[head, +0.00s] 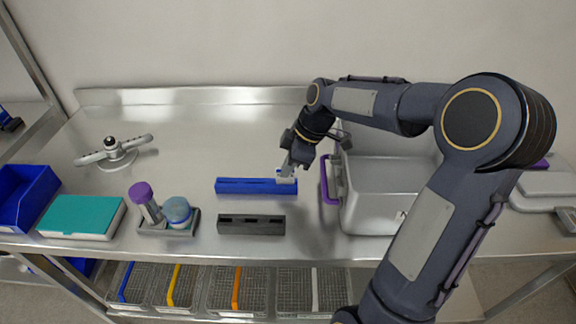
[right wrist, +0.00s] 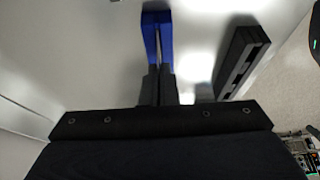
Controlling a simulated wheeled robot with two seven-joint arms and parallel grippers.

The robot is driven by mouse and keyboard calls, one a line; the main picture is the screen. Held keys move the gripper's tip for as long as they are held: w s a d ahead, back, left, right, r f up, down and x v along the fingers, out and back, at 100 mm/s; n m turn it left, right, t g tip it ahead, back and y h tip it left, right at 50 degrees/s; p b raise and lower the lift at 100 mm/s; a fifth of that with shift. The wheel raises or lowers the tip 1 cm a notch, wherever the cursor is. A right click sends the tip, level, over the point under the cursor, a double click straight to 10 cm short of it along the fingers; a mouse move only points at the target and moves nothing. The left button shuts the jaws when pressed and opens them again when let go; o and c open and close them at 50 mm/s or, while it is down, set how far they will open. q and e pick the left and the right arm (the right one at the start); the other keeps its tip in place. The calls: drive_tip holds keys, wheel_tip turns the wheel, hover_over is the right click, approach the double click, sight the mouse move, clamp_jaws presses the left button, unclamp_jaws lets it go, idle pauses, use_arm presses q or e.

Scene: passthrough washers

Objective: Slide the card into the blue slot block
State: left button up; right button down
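The blue slot block (head: 245,186) lies long side across the steel table, left of my right gripper. It also shows in the right wrist view (right wrist: 157,35), straight beyond the fingertips, with its slot running lengthwise. My right gripper (head: 288,168) points down over the block's right end. A small pale card (head: 286,178) shows at its fingertips, at the right end of the block. In the right wrist view the two fingers (right wrist: 158,85) are nearly together, and the card between them is hardly visible. I cannot tell how far the card sits in the slot. My left gripper is not in view.
A black slotted block (head: 251,231) lies just in front of the blue one. A grey case (head: 385,200) with a purple handle stands close right. A tray (head: 168,231) with purple-capped and blue containers, a teal-topped box (head: 80,215) and a blue bin (head: 24,197) stand left.

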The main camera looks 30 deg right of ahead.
drive_tip(key=c, duration=1.6)
unclamp_jaws()
drive_tip(key=shift+o, duration=0.2)
drive_tip(key=o, duration=0.4)
drive_tip(key=shift+r+p, duration=2.55)
drive_tip(key=shift+r, duration=0.95)
